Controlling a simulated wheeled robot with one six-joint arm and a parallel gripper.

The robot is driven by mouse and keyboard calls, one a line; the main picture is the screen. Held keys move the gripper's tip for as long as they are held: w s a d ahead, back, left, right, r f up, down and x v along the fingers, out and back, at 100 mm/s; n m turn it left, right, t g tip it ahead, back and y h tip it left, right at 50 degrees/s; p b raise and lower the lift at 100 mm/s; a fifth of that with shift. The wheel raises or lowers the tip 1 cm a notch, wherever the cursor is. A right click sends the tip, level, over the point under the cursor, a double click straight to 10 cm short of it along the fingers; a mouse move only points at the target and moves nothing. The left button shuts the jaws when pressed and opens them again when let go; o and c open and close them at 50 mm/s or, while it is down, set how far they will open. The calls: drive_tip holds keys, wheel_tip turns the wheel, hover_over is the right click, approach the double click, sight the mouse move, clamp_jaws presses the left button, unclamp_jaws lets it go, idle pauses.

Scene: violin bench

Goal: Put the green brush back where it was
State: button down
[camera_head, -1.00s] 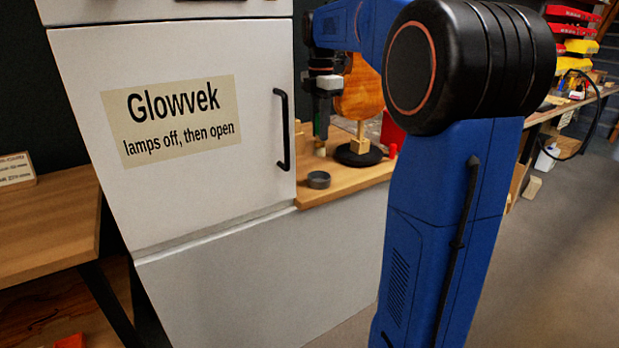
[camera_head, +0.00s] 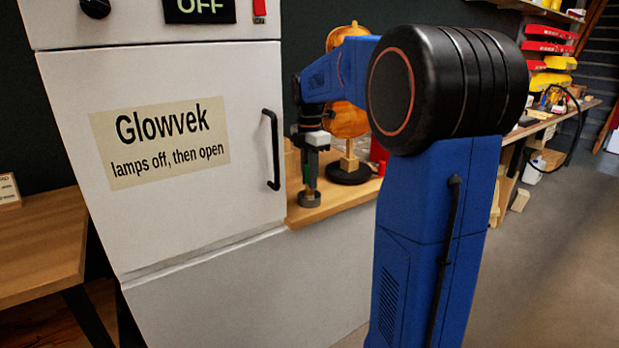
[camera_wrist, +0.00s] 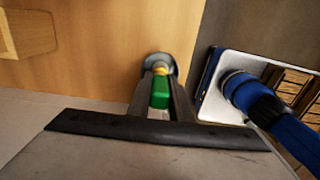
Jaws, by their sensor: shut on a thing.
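The green brush (camera_wrist: 160,92) is between the fingers of my gripper (camera_wrist: 160,78) in the wrist view, with a yellow band at its far end. My gripper is shut on it. A small grey round cup (camera_wrist: 161,61) on the wooden bench top is right at the brush's far end; I cannot tell whether the tip is inside it. In the head view my gripper (camera_head: 309,186) points down just above the grey cup (camera_head: 309,201), near the bench's front edge. The brush is hard to make out there.
A white cabinet (camera_head: 160,210) with a black handle (camera_head: 271,150) stands close left of my gripper. A violin body (camera_head: 346,118) on a black round base (camera_head: 348,172) stands behind right, with a red object (camera_head: 378,155) beside it. The wooden bench (camera_head: 330,200) is narrow here.

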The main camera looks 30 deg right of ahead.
drive_tip(key=c, duration=1.6)
unclamp_jaws()
drive_tip(key=shift+f, duration=0.1)
wheel_tip(320, 180, up, 12)
drive_tip(key=shift+r, duration=0.15)
drive_tip(key=shift+s+a+f+m+t, duration=0.8)
drive_tip(key=shift+s+a+f+m, duration=2.2)
drive_tip(key=shift+s, duration=2.05)
drive_tip(key=shift+s+a+f+m+t, duration=0.8)
drive_tip(key=shift+s+a+f+m, duration=1.9)
drive_tip(key=shift+s+f, duration=1.8)
drive_tip(key=shift+s+a+f+m+t, duration=0.8)
drive_tip(key=shift+s+a+f+m, duration=1.95)
drive_tip(key=shift+s, duration=2.8)
